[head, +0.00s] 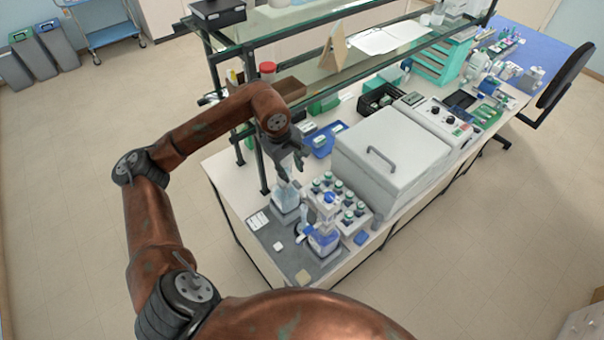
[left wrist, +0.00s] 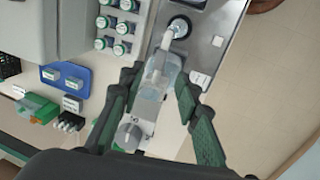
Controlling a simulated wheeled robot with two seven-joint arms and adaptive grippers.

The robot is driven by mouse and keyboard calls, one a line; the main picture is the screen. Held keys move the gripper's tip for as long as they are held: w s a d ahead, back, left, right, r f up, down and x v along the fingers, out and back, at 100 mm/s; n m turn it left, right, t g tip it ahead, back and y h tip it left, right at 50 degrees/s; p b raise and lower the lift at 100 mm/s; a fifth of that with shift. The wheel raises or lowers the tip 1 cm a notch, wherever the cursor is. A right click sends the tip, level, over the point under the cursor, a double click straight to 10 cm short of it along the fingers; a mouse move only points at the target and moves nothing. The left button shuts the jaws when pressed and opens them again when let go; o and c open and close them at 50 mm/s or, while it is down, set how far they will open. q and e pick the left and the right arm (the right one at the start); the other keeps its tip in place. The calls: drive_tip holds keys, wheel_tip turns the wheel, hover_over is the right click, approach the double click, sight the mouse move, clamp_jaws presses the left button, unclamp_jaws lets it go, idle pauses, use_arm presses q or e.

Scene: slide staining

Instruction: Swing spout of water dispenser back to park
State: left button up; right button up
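I cannot tell the spout's exact direction. My left gripper (head: 291,160) is above the bottle, pointing down. Its fingers (left wrist: 158,88) are spread, one on each side, with visible gaps. My right gripper is out of view.
A bottle with blue liquid (head: 323,240) stands nearer on the tray. A rack of green-capped bottles (head: 353,233) and a large grey lidded box (head: 385,150) are to the right. A glass shelf (head: 340,80) runs behind. A blue tray (head: 321,147) lies beyond the gripper.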

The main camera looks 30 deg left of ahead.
sight(297, 184)
use_arm(q)
drive_tip(key=f, duration=0.1)
drive_tip(key=f+p, duration=0.1)
drive_tip(key=f, duration=0.2)
drive_tip(key=shift+w+d+f+p, duration=0.25)
drive_tip(key=shift+d+f+p, duration=0.05)
drive_tip(key=shift+d+f, duration=0.05)
drive_tip(key=shift+w+f, duration=0.3)
drive_tip(key=shift+f, duration=0.65)
drive_tip(key=shift+f+p, duration=0.3)
clamp_jaws()
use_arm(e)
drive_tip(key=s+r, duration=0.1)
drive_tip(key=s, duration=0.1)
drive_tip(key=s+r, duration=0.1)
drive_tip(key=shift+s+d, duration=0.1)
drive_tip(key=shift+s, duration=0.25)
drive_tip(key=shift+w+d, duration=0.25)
